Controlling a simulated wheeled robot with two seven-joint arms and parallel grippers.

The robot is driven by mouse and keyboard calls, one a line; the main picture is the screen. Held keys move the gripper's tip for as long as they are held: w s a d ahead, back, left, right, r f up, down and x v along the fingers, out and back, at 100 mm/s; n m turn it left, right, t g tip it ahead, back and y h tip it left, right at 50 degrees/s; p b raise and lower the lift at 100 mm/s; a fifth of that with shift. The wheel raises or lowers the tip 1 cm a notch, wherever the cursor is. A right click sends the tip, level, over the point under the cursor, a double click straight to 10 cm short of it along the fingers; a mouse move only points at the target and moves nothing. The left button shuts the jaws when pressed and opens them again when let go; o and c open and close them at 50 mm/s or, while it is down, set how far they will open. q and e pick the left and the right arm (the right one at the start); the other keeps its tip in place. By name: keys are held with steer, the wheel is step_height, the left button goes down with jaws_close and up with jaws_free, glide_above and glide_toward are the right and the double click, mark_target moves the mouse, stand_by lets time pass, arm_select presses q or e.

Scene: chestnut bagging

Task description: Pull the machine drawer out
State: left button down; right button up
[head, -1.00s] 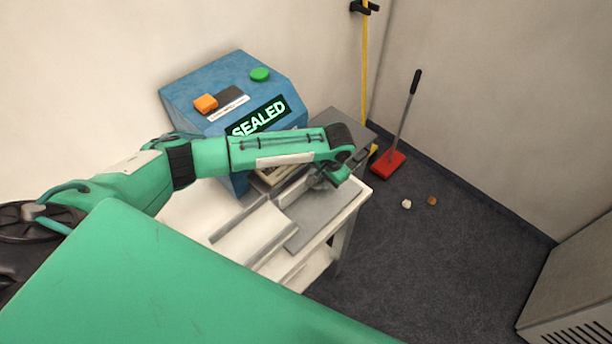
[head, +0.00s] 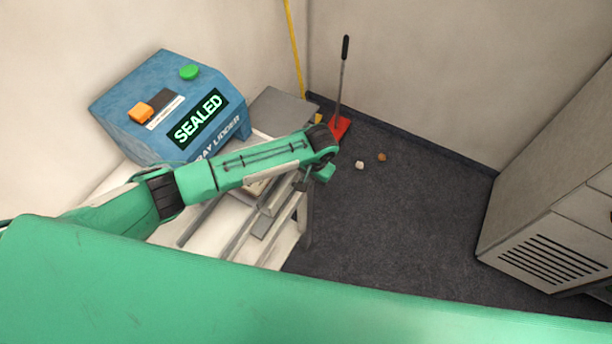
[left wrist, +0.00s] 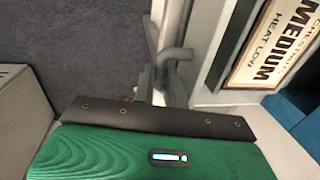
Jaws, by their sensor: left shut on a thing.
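The blue machine (head: 165,110) stands on a white table, with "SEALED" lit on its display. Its grey drawer (head: 262,222) extends from the front, partly hidden under my left arm. A labelled tray lid (left wrist: 272,45) reading "MEDIUM HEAT LOW" shows at the right of the left wrist view. The bent grey drawer handle (left wrist: 176,56) shows in the left wrist view. My left gripper (head: 304,183) is shut on this handle at the drawer's outer end; the contact itself is mostly hidden by the wrist. My right gripper is not in view.
A grey box (head: 284,104) sits beside the machine. A grey cabinet (head: 545,235) stands at the right. The floor (head: 400,220) between is mostly clear.

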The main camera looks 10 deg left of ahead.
arm_select(q)
steer(key=shift+d, duration=0.25)
steer(key=c, duration=1.4)
jaws_free()
steer(key=shift+d, duration=0.1)
steer(key=shift+c, duration=0.2)
steer(key=shift+r, duration=0.15)
step_height(320, 180, up, 13)
steer(key=d+b, duration=0.2)
steer(key=b, duration=0.1)
steer(key=shift+s+r, duration=0.2)
steer(key=shift+s, duration=0.25)
